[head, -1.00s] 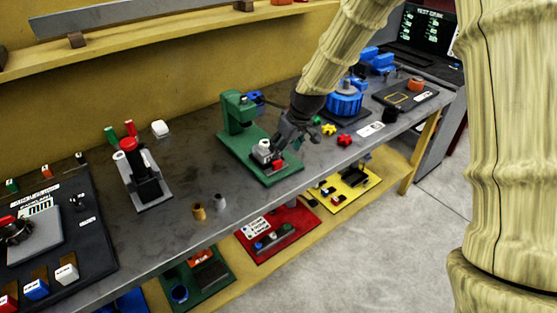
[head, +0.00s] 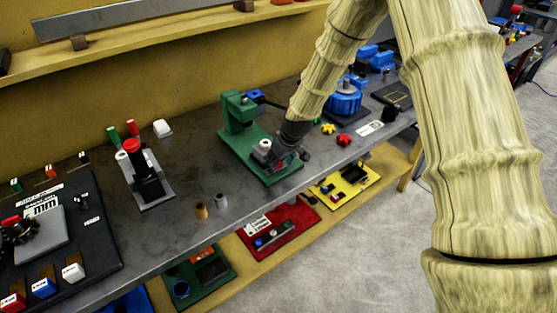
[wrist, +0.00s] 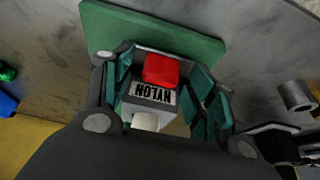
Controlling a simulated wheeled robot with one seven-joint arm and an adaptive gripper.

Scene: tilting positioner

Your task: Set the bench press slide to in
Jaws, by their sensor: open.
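The green bench press (head: 238,112) stands mid-bench with its base plate (head: 245,155) reaching toward the front edge. On the base sits a grey slide block (wrist: 150,95) with a red piece (wrist: 161,69), an upside-down "NYLON" label and a white cylinder (wrist: 145,121). The white cylinder also shows in the head view (head: 263,146). My gripper (wrist: 163,72) is open, with one teal-padded finger on each side of the red piece and block. I cannot tell whether the pads touch. In the head view my gripper partly hides the slide.
Left of the press are a black-and-red fixture (head: 147,170) and two small cylinders (head: 220,201). To its right are yellow and red knobs (head: 344,139) and a blue round device (head: 345,100). Colored trays (head: 285,245) lie on the shelf below. A wall shelf runs above.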

